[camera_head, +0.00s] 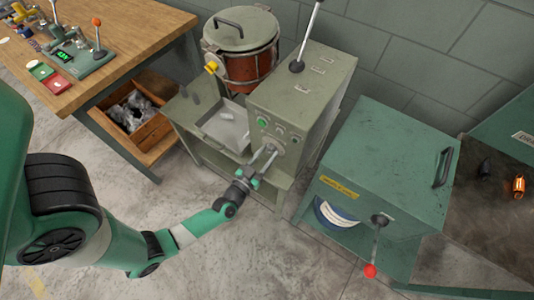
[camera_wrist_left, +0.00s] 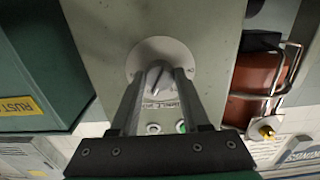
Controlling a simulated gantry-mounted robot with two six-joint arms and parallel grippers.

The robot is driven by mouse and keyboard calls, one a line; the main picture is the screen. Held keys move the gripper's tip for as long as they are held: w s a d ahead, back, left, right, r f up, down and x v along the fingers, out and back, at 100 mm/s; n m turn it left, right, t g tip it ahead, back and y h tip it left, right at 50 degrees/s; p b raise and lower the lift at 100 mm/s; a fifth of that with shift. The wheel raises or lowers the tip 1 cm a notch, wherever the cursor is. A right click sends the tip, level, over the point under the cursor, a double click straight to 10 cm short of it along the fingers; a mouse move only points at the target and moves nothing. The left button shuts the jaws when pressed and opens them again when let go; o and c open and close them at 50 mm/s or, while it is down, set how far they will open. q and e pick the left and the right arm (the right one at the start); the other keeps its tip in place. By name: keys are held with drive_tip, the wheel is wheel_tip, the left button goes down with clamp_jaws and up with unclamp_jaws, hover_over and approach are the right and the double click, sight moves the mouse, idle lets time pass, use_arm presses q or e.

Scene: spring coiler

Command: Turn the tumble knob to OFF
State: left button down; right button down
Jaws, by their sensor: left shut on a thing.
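The tumble knob (camera_wrist_left: 155,78) is a grey pointer knob on a round pale plate, on the front of the grey-green machine (camera_head: 308,100). My left gripper (camera_head: 268,153) reaches this panel from the front. In the left wrist view the gripper (camera_wrist_left: 156,75) is shut on the knob, one finger on each side of its raised bar. The lettering on the plate is partly hidden by the fingers and too small to read, so I cannot tell the setting. My right gripper is in neither view.
A green button (camera_head: 263,122) sits by the knob. A lidded red-brown drum (camera_head: 248,72) and a metal tray (camera_head: 225,130) stand left of the panel. A green cabinet (camera_head: 385,160) with a red-tipped lever (camera_head: 371,270) stands at right. A wooden workbench (camera_head: 110,45) is at upper left.

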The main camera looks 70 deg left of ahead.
use_arm(q)
drive_tip(key=shift+n, duration=0.3)
drive_tip(key=n+b, duration=0.3)
drive_tip(key=n, duration=2)
drive_tip(key=shift+r, duration=0.2)
drive_tip(key=shift+d+n, duration=0.1)
drive_tip(key=shift+n, duration=0.2)
idle(0.3)
drive_tip(key=shift+c, duration=1.9)
unclamp_jaws()
